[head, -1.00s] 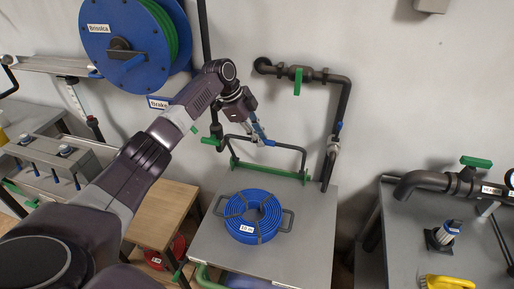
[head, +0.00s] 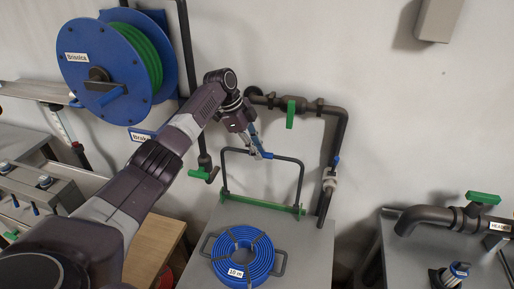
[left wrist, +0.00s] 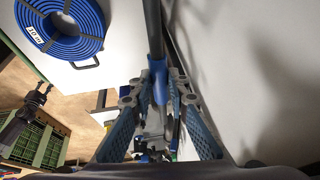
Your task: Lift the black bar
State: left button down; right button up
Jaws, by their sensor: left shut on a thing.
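The black bar (head: 288,159) is a dark bracket-shaped rail with two legs above a green strip (head: 265,204) at the back of the grey table. My left gripper (head: 262,152) reaches it from above and is shut on its top part, near the middle. In the left wrist view the bar (left wrist: 153,30) runs down from the top edge to between the fingers of my left gripper (left wrist: 160,92). A blue part shows there at the bar. The fingers hide some of the bar.
A blue hose coil (head: 242,258) lies on the grey table (head: 300,245) in front of the bar. A dark pipe (head: 341,130) with a green valve handle (head: 290,114) runs along the wall at right. A blue reel (head: 115,70) hangs at left.

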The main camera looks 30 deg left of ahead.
pick_arm(q)
jog(key=shift+w+a+r+t, duration=0.2)
jog(key=shift+w+r+t, duration=0.1)
jog(key=shift+w, duration=0.3)
jog(key=shift+w+a+r+t, duration=0.2)
jog(key=shift+w+r, duration=0.1)
jog(key=shift+w, duration=0.3)
jog(key=c, duration=2.2)
grip_release()
jog(key=o, duration=0.3)
jog(key=shift+w+f, duration=0.2)
jog(key=shift+w, duration=0.1)
jog(key=shift+o, duration=1.2)
jog(key=shift+w+f, duration=0.2)
jog(key=shift+w, duration=0.05)
jog(key=shift+o, duration=0.6)
jog(key=shift+w+f, duration=0.1)
jog(key=shift+c, duration=0.7)
pick_arm(e)
jog(key=shift+w+a, duration=0.35)
jog(key=shift+w, duration=0.1)
pick_arm(q)
jog(key=shift+s, duration=0.25)
jog(key=shift+c, duration=0.3)
